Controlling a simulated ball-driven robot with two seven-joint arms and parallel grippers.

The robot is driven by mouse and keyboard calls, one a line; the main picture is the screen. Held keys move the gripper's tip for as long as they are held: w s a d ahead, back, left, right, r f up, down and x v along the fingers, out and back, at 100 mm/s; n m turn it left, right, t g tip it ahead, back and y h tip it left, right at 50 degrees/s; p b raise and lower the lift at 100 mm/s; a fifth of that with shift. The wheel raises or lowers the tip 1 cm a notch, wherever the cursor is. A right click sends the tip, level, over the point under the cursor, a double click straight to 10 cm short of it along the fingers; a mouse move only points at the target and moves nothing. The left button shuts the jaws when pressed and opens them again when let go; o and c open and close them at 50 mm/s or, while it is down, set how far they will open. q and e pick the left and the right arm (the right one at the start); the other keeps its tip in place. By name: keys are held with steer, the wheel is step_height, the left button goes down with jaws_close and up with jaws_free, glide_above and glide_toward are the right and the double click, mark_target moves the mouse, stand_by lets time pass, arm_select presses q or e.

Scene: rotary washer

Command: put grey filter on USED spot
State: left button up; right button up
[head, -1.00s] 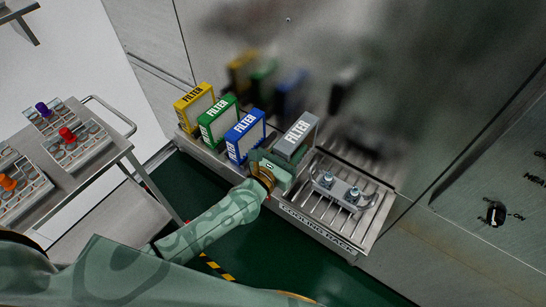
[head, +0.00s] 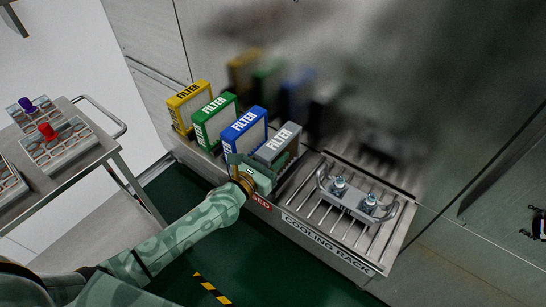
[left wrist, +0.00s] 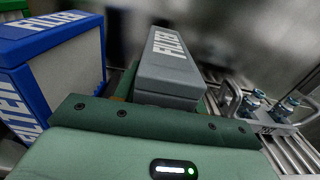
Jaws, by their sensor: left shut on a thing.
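The grey filter (head: 278,143) is upright, just right of the blue filter (head: 243,132). My left gripper (head: 268,172) is shut on its near, lower part. In the left wrist view the grey filter (left wrist: 167,75) rises beyond the gripper (left wrist: 160,112), with a narrow gap to the blue filter (left wrist: 62,70). The USED label (head: 261,202) on the rack front is partly covered by my arm, below the grey filter. The gripper hides the grey filter's base, so I cannot tell whether it touches the shelf.
Green (head: 214,122) and yellow (head: 187,108) filters stand further left in the row. The cooling rack (head: 330,248) with a metal handled part (head: 355,198) lies to the right. A wall stands behind. A cart (head: 85,165) is at left.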

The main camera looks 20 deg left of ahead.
arm_select(q)
steer(key=shift+f, duration=0.1)
steer(key=o, duration=1.1)
